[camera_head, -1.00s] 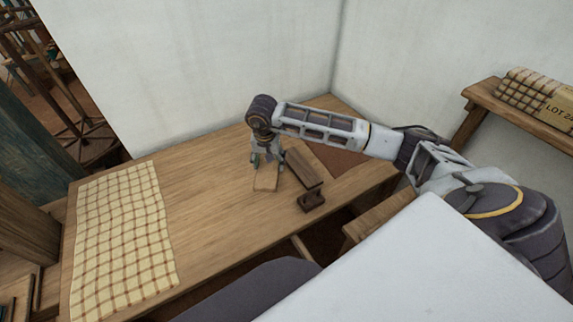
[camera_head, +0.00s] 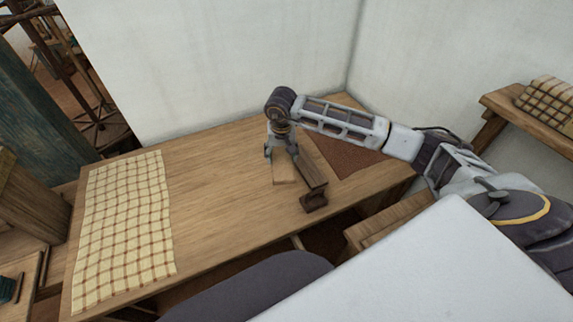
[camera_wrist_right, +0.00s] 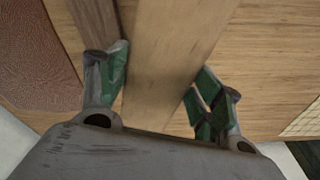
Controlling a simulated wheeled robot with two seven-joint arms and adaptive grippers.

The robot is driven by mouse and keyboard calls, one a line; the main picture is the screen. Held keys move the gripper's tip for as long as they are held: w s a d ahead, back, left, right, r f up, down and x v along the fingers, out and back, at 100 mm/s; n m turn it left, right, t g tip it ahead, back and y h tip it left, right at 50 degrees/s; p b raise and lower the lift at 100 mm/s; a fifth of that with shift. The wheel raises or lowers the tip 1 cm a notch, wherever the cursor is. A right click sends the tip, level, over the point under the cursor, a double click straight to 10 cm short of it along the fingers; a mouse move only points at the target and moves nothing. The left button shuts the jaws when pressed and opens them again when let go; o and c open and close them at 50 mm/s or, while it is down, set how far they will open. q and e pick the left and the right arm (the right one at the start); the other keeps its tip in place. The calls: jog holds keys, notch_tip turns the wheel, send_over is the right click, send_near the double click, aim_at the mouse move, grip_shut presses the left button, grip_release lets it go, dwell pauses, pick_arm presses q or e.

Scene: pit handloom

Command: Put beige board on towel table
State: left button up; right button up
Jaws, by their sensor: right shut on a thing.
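The beige board (camera_head: 284,173) is a small flat wooden piece on or just above the wooden table (camera_head: 215,195); I cannot tell if it touches. My right gripper (camera_head: 282,157) is over its far end, pointing down. In the right wrist view the board (camera_wrist_right: 170,55) runs between the green-padded fingers of the right gripper (camera_wrist_right: 160,92), which is shut on it. A beige checked towel (camera_head: 123,225) lies flat on the left end of this table. Folded checked cloths (camera_head: 548,100) sit on a wooden bench (camera_head: 500,103) at the right. My left gripper is out of view.
A dark wooden block (camera_head: 312,176) stands close to the right of the board. A reddish-brown mat (camera_head: 345,155) lies behind it. White walls close in the table's far side. The table between board and towel is clear.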

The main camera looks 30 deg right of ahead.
aim_at(281, 164)
jog(key=shift+n, duration=0.4)
jog(key=shift+w+a+n+y, duration=0.1)
jog(key=shift+n+y, duration=0.05)
jog(key=shift+n, duration=0.6)
jog(key=shift+w+a+n+y, duration=0.1)
jog(key=shift+n+y, duration=0.05)
jog(key=shift+n, duration=0.6)
notch_tip(281, 164, down, 6)
jog(key=shift+r+p, duration=0.25)
jog(key=shift+p, duration=0.1)
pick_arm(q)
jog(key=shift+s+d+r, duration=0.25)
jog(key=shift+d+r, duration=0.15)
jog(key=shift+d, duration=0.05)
pick_arm(e)
jog(key=shift+f, duration=0.3)
jog(key=shift+f, duration=0.1)
